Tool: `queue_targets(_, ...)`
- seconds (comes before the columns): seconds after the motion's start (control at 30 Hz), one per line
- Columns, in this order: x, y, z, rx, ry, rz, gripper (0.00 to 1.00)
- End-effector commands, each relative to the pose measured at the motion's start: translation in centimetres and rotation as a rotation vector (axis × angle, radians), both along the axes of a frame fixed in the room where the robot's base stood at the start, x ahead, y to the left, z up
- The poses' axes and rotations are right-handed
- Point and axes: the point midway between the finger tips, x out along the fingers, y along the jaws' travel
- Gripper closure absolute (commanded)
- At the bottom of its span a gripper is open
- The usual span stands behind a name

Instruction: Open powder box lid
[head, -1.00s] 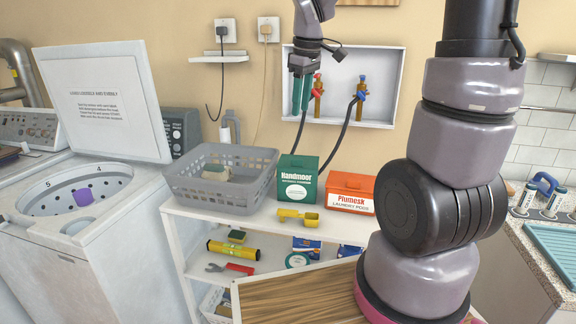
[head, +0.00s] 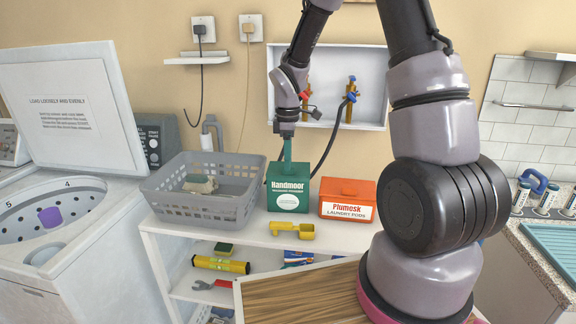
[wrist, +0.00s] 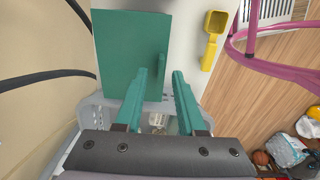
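The powder box is a green box labelled Handmoor (head: 287,196), upright on the white shelf's top with its lid down. In the wrist view its flat green lid (wrist: 122,58) is seen from above, with a thin raised green tab (wrist: 161,58) near its right edge. My gripper (head: 287,158) points down just above the box in the head view. In the wrist view its teal fingers (wrist: 166,72) are apart, one tip near each side of the tab. The tab is nearer the left finger. I cannot tell whether they touch.
A grey basket (head: 202,197) stands close left of the box. An orange laundry pods box (head: 347,212) stands to the right. A yellow scoop (head: 293,229) lies in front on the shelf top (head: 225,240). A wall recess with taps and hoses (head: 372,95) is behind.

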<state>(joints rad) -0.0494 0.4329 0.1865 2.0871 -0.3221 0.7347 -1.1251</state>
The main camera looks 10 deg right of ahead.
Motion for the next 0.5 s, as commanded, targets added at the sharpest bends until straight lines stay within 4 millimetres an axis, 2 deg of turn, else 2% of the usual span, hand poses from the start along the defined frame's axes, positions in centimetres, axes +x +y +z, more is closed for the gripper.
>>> queue_targets(0.03, -0.1, 0.0, -0.8, 0.000, 0.003, 0.001, 0.61)
queue_targets(0.2, 0.0, 0.0, -2.0, -0.001, 0.000, 0.000, 0.61)
queue_targets(0.5, 0.0, 0.0, -2.1, 0.000, 0.000, -0.001, 0.61)
